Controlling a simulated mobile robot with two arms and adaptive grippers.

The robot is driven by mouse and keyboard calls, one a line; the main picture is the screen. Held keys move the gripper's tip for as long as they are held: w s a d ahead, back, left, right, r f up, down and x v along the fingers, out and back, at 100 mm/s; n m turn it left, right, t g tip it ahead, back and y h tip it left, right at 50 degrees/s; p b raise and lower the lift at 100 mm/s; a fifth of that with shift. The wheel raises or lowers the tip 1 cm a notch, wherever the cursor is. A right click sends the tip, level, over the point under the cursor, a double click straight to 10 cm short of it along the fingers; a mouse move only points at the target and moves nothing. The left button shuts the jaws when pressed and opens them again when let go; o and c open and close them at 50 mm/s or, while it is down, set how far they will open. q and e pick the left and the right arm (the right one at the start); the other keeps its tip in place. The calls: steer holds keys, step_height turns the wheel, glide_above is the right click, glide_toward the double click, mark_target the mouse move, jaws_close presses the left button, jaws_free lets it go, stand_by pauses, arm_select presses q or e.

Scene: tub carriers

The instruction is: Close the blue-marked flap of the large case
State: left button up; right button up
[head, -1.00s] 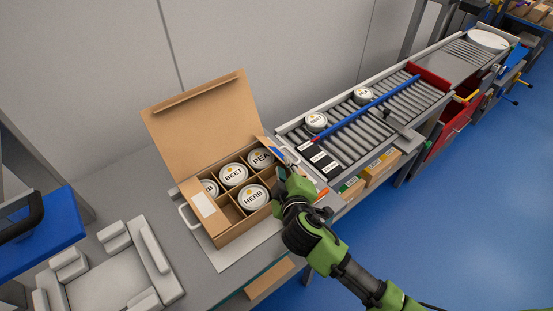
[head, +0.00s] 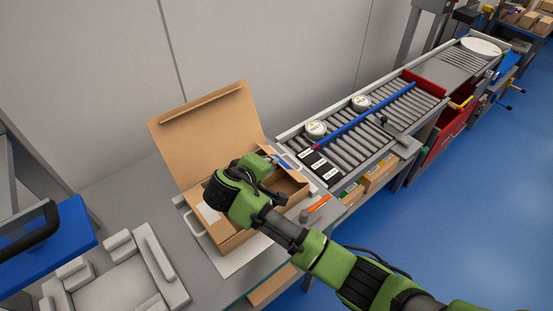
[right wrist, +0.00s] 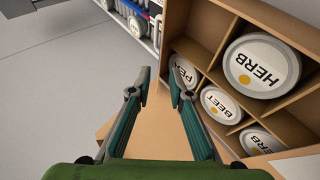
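The large case (head: 233,240) is an open cardboard box on the bench, its big back lid (head: 208,130) raised. The blue mark (head: 284,163) shows near its right end; its flap is mostly hidden behind my right arm, and its angle cannot be told. In the right wrist view several tubs, such as the herb tub (right wrist: 262,66) and pea tub (right wrist: 184,72), sit in the case's compartments. My right gripper (right wrist: 158,92) has its fingers apart, with nothing between them, beside the case's compartments; cardboard shows beyond the fingers. My left gripper is not in view.
A roller conveyor (head: 345,148) with two white tubs and a blue bar runs off behind right. A grey moulded tray (head: 125,285) and a blue piece with a black handle (head: 70,240) are at the left. Bare floor (head: 440,230) lies at front right.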

mark_target(282, 162)
steer(key=p+x, duration=0.1)
steer(key=x, duration=0.6)
steer(key=shift+w+f, duration=0.2)
steer(key=shift+w, duration=0.05)
jaws_close()
